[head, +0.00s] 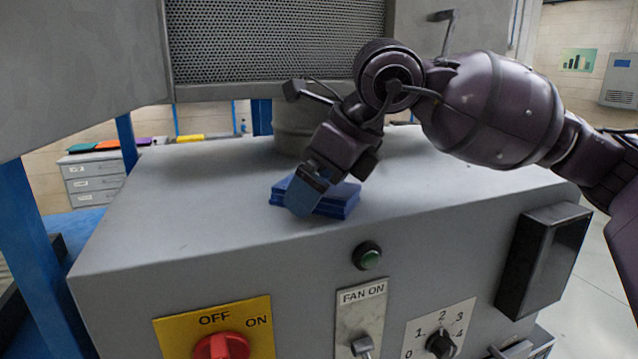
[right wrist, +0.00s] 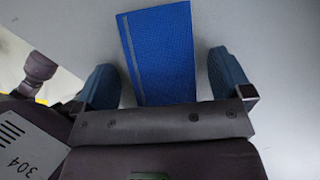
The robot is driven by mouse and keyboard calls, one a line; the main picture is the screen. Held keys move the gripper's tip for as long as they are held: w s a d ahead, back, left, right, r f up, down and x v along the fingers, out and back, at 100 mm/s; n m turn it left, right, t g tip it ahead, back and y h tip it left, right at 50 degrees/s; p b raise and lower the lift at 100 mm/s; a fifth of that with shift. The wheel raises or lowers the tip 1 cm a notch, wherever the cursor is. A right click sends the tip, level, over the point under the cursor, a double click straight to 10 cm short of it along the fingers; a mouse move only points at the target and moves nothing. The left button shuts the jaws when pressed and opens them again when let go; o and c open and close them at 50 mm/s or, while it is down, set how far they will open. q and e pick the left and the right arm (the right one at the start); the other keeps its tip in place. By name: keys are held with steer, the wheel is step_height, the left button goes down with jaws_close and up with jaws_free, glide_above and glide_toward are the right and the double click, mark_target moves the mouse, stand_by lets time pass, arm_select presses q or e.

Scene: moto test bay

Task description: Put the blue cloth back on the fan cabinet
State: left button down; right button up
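The blue cloth (head: 343,200) lies folded in a flat stack on the grey top of the fan cabinet (head: 190,215), near its front edge. My right gripper (head: 306,203) reaches down to it from above and partly covers its left side in the head view. In the right wrist view the cloth (right wrist: 162,50) lies between the two spread blue fingers of my right gripper (right wrist: 163,80). A gap shows between the cloth and the right finger; the left finger is close to the cloth's edge. The gripper is open. My left gripper is not in view.
A round grey duct (head: 300,128) rises from the cabinet top behind the cloth, below a mesh panel (head: 275,40). The front carries a red switch (head: 221,347), a green button (head: 367,256) and a dark box (head: 545,262). The cabinet top left of the cloth is clear.

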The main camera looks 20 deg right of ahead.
steer(key=shift+r, duration=0.2)
steer(key=b+v, duration=0.1)
steer(key=v, duration=1.1)
steer(key=shift+f, duration=0.1)
